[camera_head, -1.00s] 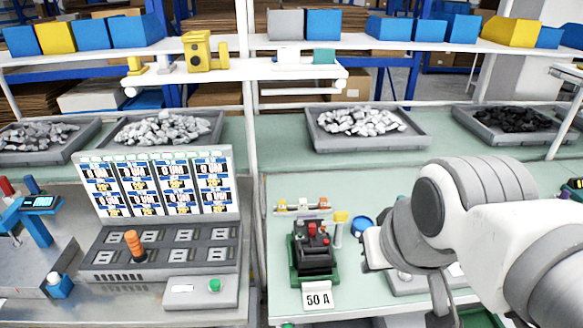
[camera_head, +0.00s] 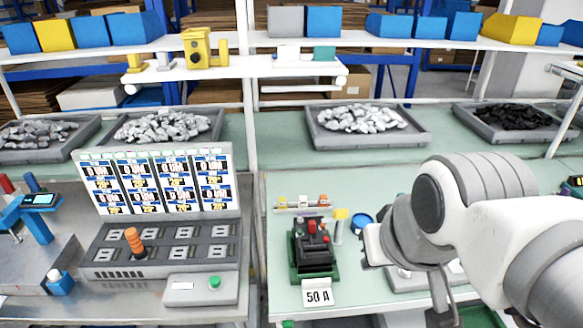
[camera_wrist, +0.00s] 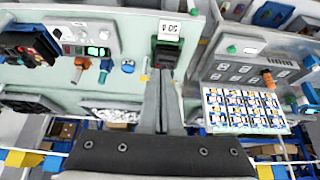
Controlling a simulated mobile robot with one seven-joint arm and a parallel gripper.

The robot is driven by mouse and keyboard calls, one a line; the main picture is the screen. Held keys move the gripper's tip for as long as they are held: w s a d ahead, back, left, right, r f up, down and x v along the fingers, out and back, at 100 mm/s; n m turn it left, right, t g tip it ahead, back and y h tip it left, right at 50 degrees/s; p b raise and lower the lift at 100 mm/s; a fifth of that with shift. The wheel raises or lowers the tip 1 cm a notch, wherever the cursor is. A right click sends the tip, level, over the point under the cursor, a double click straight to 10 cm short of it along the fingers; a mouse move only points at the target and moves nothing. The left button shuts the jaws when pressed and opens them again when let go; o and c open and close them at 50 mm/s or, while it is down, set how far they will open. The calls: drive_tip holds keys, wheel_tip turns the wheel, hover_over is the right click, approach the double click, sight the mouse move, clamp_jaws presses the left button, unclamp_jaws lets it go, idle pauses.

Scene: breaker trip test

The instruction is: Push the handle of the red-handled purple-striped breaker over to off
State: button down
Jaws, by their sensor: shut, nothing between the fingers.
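A dark breaker (camera_head: 314,262) with red parts on top stands in a green holder at the near left of the right-hand bench, behind a "50 A" card (camera_head: 317,294). Its purple stripe and handle position are too small to make out. In the wrist view the breaker (camera_wrist: 167,50) appears upside down, just past the fingertips and partly hidden by them. My gripper (camera_wrist: 164,74) is shut and empty, its fingers pointing toward the breaker. I cannot tell whether they touch it. In the head view my arm is to the right of the breaker, and its fingertips are not clear.
A small post with a yellow top (camera_head: 340,215) and a blue round item (camera_head: 361,222) stand close right of the breaker. A rack of small coloured parts (camera_head: 302,204) lies behind it. A test panel with screens (camera_head: 155,185) stands left, across a gap.

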idle(0.3)
drive_tip(key=c, duration=1.2)
unclamp_jaws()
drive_tip(key=shift+w, duration=0.2)
drive_tip(key=shift+c, duration=0.2)
drive_tip(key=o, duration=0.5)
drive_tip(key=w+b, duration=0.1)
drive_tip(key=w, duration=0.1)
drive_tip(key=shift+w+a, duration=0.1)
drive_tip(key=shift+w, duration=0.2)
drive_tip(key=g+b, duration=0.1)
drive_tip(key=b, duration=0.4)
hover_over(312, 222)
drive_tip(key=s, duration=0.7)
wheel_tip(312, 222, down, 5)
drive_tip(key=b+x, duration=0.1)
drive_tip(key=x, duration=1.6)
drive_tip(key=shift+s+f+b, duration=0.15)
drive_tip(key=shift+b, duration=0.2)
clamp_jaws()
